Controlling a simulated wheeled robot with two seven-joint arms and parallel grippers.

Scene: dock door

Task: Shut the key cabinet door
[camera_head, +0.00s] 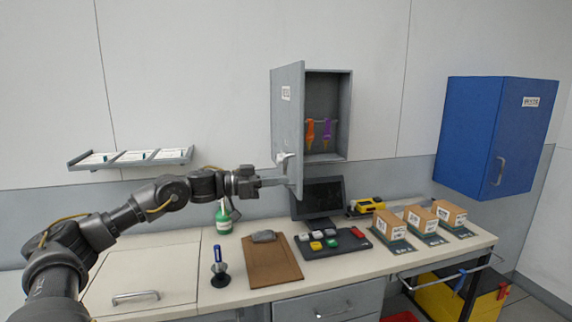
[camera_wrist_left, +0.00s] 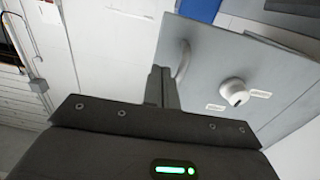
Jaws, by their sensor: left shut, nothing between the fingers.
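The grey key cabinet (camera_head: 328,88) hangs on the wall, and its interior shows an orange and a purple key tag on hooks. Its door (camera_head: 288,122) stands open, swung out toward me, with its outer face to the left. A handle (camera_head: 284,160) sits low on that face. My left gripper (camera_head: 283,181) is shut and empty, at the lower part of the door's outer face beside the handle. In the left wrist view the fingers (camera_wrist_left: 161,86) are in front of the door (camera_wrist_left: 215,65), near its bar handle and round lock (camera_wrist_left: 234,92). Whether they touch the door is unclear.
A blue wall cabinet (camera_head: 485,135) hangs at the right. A tray shelf (camera_head: 130,163) is at the left. On the counter below are a monitor (camera_head: 322,194), button panel (camera_head: 333,243), clipboard (camera_head: 271,270), green bottle (camera_head: 223,219) and several boxes.

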